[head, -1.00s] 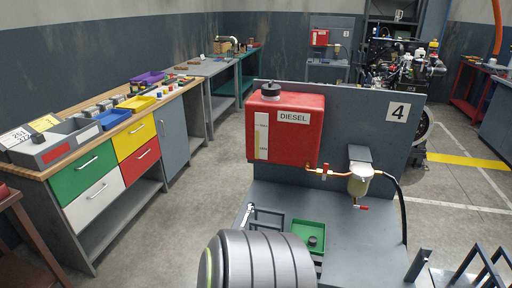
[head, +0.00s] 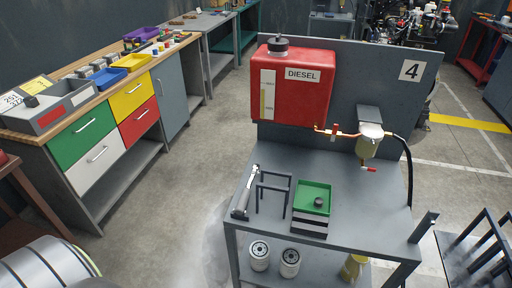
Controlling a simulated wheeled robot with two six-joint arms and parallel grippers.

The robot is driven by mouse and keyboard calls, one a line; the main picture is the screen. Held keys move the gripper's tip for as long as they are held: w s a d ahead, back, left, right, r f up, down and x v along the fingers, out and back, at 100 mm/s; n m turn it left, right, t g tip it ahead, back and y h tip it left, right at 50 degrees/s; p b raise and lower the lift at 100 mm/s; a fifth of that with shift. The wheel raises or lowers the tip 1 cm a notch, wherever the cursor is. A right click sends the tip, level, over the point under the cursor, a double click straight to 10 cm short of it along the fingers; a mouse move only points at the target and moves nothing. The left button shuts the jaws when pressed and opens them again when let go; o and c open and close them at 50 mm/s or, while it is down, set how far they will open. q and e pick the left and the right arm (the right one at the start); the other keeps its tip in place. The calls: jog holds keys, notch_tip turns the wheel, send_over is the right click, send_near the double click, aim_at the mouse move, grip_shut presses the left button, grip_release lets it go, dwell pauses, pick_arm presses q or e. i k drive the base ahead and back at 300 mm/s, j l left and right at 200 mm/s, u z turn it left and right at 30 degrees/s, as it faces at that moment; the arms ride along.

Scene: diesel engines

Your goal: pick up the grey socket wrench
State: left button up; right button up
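A grey socket wrench (head: 246,192) lies along the left edge of the grey work stand (head: 345,205), its handle end toward the front corner. It sits just left of a small dark metal frame (head: 273,188) on the stand. The wrench appears unobstructed, though small in the head view. Neither of my grippers shows in this view, so nothing is seen touching the wrench.
A green tray (head: 314,192) with a dark round part stands right of the frame. A red diesel tank (head: 292,90) and a filter bowl (head: 368,142) are on the upright panel. Drawer cabinets (head: 82,142) line the left.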

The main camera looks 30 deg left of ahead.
aim_at(240, 209)
jog(key=u, duration=1.05)
